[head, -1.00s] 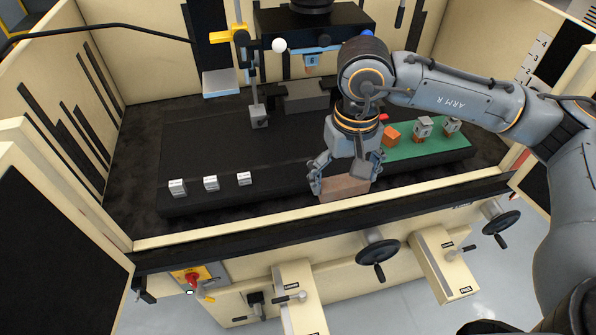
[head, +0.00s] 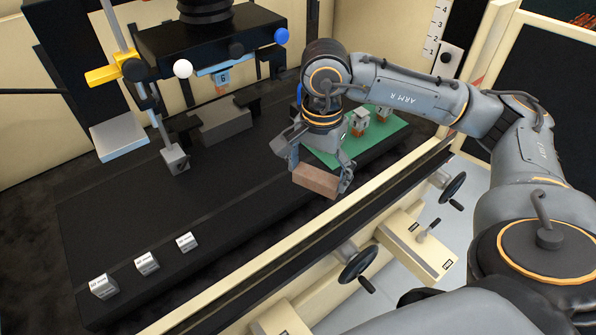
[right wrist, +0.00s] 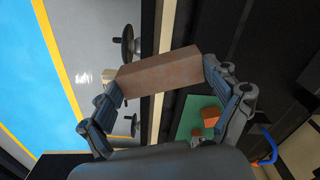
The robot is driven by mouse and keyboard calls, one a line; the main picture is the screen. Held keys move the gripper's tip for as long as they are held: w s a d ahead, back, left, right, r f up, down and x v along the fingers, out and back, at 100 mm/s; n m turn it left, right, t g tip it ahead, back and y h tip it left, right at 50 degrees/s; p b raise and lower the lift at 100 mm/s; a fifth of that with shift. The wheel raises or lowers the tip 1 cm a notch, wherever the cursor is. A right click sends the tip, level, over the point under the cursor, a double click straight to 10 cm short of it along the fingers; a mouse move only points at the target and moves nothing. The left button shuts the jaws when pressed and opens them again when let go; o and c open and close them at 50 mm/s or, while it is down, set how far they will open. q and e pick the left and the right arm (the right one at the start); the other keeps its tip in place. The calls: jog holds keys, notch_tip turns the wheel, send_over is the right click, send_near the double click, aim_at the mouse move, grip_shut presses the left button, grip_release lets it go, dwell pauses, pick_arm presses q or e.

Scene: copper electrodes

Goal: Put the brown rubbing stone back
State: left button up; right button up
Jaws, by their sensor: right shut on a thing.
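The brown rubbing stone (head: 316,181) is a brownish, brick-shaped block. My right gripper (head: 318,177) is shut on it, with one finger at each end, and holds it near the front edge of the machine bed. In the right wrist view the stone (right wrist: 160,69) spans between the two fingers of the gripper (right wrist: 165,88). I cannot tell how far it is above the bed. The left gripper is not in view.
A green mat (head: 366,149) with copper electrodes on grey holders (head: 359,122) lies just behind my right gripper. Several small white labelled blocks (head: 147,263) stand on the black bed (head: 110,215). The machine head (head: 215,45) hangs above. A cream front wall (head: 240,285) borders the bed.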

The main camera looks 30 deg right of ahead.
jog(key=w+d+f+p, duration=0.1)
jog(key=w+f, duration=0.1)
jog(key=w, duration=0.1)
jog(key=w+d+f+p, duration=0.1)
jog(key=w+d+f, duration=0.1)
jog(key=w+f, duration=0.1)
jog(key=w+d+f+p, duration=0.1)
jog(key=w+f, duration=0.2)
jog(key=w, duration=0.2)
jog(key=shift+d+f+p, duration=0.15)
jog(key=shift+p, duration=0.25)
jog(key=shift+w+d+f, duration=0.15)
jog(key=shift+w+f, duration=0.25)
jog(key=shift+f, duration=0.1)
notch_tip(320, 180, down, 2)
jog(key=shift+f+p, duration=0.1)
jog(key=shift+p, duration=0.85)
jog(key=shift+f, duration=0.6)
jog(key=o, duration=0.8)
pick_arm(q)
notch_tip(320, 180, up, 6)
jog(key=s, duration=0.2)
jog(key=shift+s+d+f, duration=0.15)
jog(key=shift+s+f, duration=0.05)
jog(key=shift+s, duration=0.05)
pick_arm(e)
jog(key=shift+o, duration=0.2)
